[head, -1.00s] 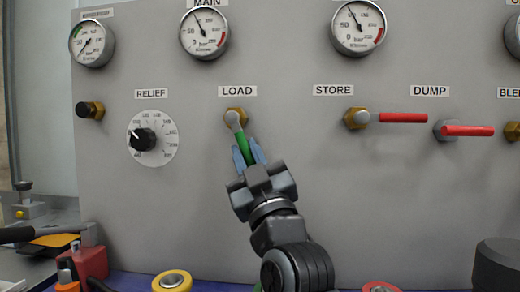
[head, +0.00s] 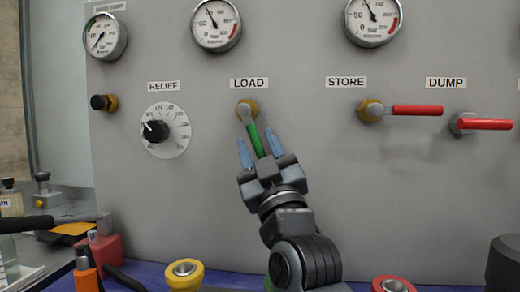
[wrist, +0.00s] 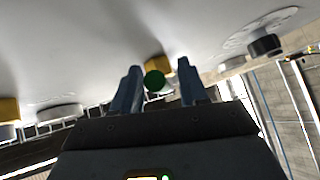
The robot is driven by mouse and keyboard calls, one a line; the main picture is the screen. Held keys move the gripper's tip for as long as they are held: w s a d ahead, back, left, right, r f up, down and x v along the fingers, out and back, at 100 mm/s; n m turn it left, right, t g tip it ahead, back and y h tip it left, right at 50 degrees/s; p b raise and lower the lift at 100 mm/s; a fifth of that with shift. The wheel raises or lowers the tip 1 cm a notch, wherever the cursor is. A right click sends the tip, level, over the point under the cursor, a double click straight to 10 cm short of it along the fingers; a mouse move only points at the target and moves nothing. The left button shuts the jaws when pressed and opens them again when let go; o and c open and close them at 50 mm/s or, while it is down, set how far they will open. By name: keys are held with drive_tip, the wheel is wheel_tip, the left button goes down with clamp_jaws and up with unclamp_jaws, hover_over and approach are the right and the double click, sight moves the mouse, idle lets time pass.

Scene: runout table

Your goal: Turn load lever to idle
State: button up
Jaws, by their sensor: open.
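The load lever (head: 254,138) has a green handle on a brass fitting below the LOAD label (head: 249,84). Its handle points down and slightly right. My gripper (head: 259,151) is open, with its blue fingers on either side of the handle's lower part and visible gaps to it. In the wrist view the green handle end (wrist: 154,81) shows between the two spread fingers, nearer the left one. The gripper palm hides nothing of the fitting in the head view.
Right of it are the store lever (head: 417,110) and dump lever (head: 487,124), both red and horizontal. The relief dial (head: 155,131) is at the left. Gauges (head: 216,25) line the panel top. A yellow roller (head: 184,273) and red-orange items stand below.

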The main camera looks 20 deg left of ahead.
sight(261, 150)
drive_tip(key=shift+s+d+f, duration=0.2)
drive_tip(key=shift+d+f, duration=0.1)
drive_tip(key=shift+f, duration=0.05)
drive_tip(key=v, duration=0.2)
drive_tip(key=shift+s+d, duration=0.3)
drive_tip(key=shift+d, duration=0.05)
drive_tip(key=s+d, duration=0.7)
drive_tip(key=s, duration=0.1)
drive_tip(key=shift+d+b, duration=0.4)
